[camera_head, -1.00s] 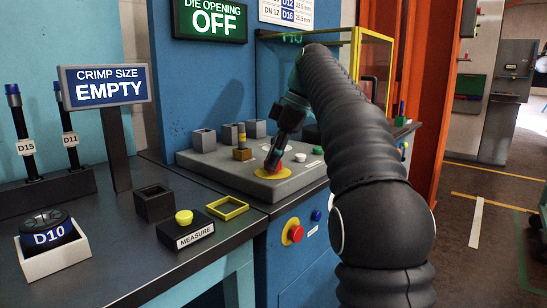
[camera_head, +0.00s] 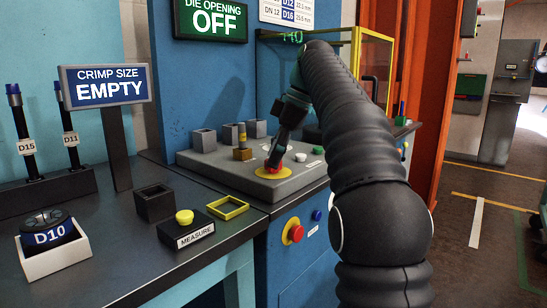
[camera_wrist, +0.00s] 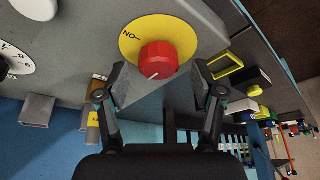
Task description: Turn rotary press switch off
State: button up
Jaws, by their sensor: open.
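The red rotary switch knob (camera_wrist: 158,60) sits on a round yellow plate (camera_wrist: 130,42) in the wrist view. The plate carries the letters "NO" with a line, seen upside down or turned, and the knob has a pale pointer mark. My gripper (camera_wrist: 158,80) is open, with one finger on each side of the knob's near edge; whether either touches it cannot be told. In the head view my gripper (camera_head: 275,160) reaches down at the red knob on the grey control panel (camera_head: 215,172), and the fingers partly hide the switch and plate.
A green sign (camera_head: 211,20) reads "DIE OPENING OFF", and a blue sign (camera_head: 105,86) reads "CRIMP SIZE EMPTY". Grey square cups (camera_head: 203,140) stand behind the knob. A red stop button (camera_head: 295,233) is on the blue front. A yellow button box (camera_head: 185,228) marked MEASURE sits left.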

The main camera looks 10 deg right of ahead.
jog(key=s+d, duration=0.3)
jog(key=d, duration=0.8)
jog(key=shift+d+r, duration=0.15)
jog(key=shift+d, duration=0.25)
